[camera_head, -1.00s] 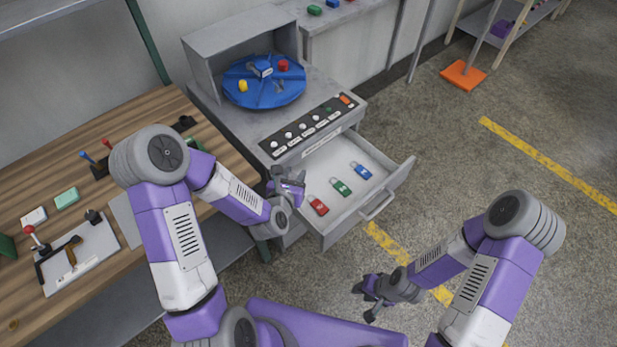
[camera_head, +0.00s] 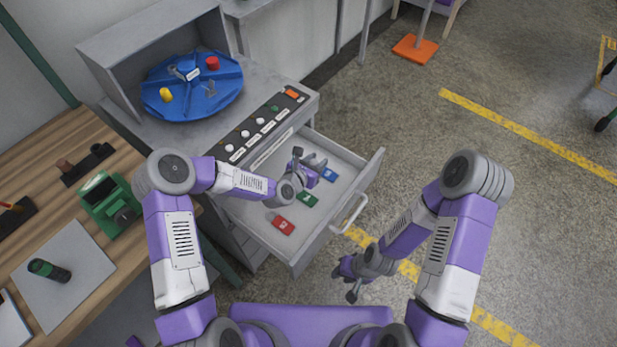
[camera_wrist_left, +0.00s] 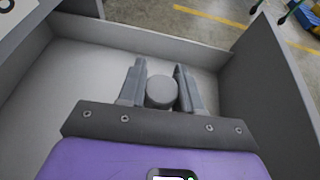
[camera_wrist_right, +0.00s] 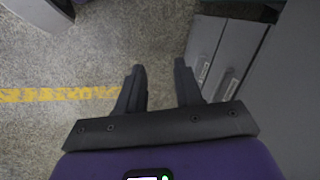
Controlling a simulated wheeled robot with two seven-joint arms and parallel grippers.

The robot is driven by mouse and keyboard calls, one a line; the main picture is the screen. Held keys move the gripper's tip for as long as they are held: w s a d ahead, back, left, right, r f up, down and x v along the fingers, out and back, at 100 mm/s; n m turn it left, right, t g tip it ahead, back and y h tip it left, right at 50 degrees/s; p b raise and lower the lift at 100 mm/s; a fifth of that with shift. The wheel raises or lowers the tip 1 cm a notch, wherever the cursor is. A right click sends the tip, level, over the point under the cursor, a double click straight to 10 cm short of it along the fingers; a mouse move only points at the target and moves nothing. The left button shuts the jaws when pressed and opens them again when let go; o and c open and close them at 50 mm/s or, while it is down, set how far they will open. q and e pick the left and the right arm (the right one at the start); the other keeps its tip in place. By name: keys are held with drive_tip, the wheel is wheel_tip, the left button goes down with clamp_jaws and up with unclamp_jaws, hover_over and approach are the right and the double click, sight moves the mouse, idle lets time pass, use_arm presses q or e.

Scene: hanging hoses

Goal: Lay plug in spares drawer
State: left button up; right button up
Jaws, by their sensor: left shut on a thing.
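The open spares drawer (camera_head: 335,153) juts out from the grey cabinet. Red, green and blue tagged items lie on its floor. My left gripper (camera_head: 308,161) is over the far part of the drawer. In the left wrist view its fingers are shut on a grey plug (camera_wrist_left: 161,91), of which only the round end shows; the drawer floor (camera_wrist_left: 75,75) lies beneath. I cannot tell whether the plug touches the floor. My right gripper (camera_head: 343,283) is open and empty, low in front of the drawer; in the right wrist view its fingers (camera_wrist_right: 160,85) stand apart.
The red item (camera_head: 283,225), green item (camera_head: 307,199) and blue item (camera_head: 329,174) lie in a row near the drawer front. A blue turntable (camera_head: 190,95) sits on the cabinet. A wooden bench (camera_head: 100,215) stands at left. Floor is free to the right.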

use_arm(q)
wheel_tip(320, 180, down, 7)
drive_tip(key=shift+b, duration=1.15)
drive_tip(key=shift+r, duration=0.1)
drive_tip(key=o, duration=1)
drive_tip(key=p+v, duration=0.3)
drive_tip(key=v, duration=0.7)
drive_tip(key=shift+s+a+r, duration=0.15)
drive_tip(key=shift+r, duration=0.05)
drive_tip(key=shift+p+v, duration=0.3)
drive_tip(key=shift+v, duration=0.45)
